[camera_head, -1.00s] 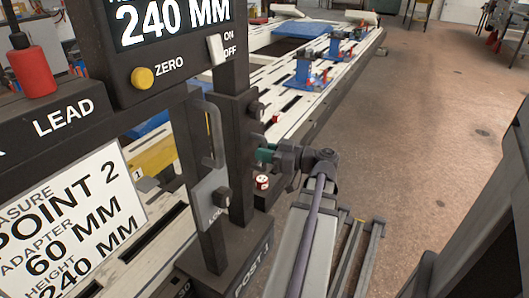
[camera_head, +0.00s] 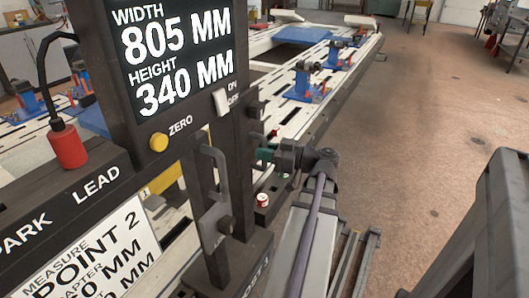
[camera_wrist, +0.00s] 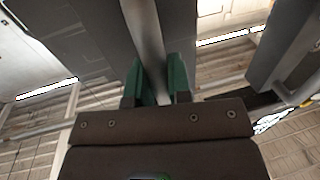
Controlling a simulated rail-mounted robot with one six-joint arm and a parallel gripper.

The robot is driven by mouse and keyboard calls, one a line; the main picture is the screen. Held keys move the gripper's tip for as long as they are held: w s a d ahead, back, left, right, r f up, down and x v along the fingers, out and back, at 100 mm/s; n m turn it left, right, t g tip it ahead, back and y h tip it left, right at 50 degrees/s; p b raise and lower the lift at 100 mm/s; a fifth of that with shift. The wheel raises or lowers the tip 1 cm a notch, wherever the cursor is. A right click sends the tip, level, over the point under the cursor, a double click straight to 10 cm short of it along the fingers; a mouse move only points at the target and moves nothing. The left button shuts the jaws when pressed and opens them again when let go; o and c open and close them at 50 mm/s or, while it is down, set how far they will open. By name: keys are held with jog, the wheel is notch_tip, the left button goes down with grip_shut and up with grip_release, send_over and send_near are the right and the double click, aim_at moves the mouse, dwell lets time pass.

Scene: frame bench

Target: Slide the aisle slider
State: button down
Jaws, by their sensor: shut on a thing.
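My gripper (camera_head: 263,154) is beside the dark post (camera_head: 247,175), on the aisle side. In the wrist view its green fingers (camera_wrist: 156,82) are shut on an upright grey bar (camera_wrist: 146,30). The bar seems to belong to the aisle slider, but the post and arm hide the join in the head view. A dark knob (camera_head: 254,110) shows on the post's right side. The display (camera_head: 178,60) reads width 805 mm and height 340 mm.
A second grey handle (camera_head: 212,168) stands left of the post. A small red-and-white can (camera_head: 262,200) stands beside the post. The floor to the right (camera_head: 420,140) is mostly clear.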

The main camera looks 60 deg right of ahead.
aim_at(264, 137)
notch_tip(264, 137, up, 5)
jog(key=p, duration=0.3)
jog(key=shift+r, duration=0.15)
jog(key=shift+f, duration=0.2)
jog(key=c, duration=1.1)
grip_release()
jog(key=v, duration=1.1)
jog(key=shift+w, duration=0.1)
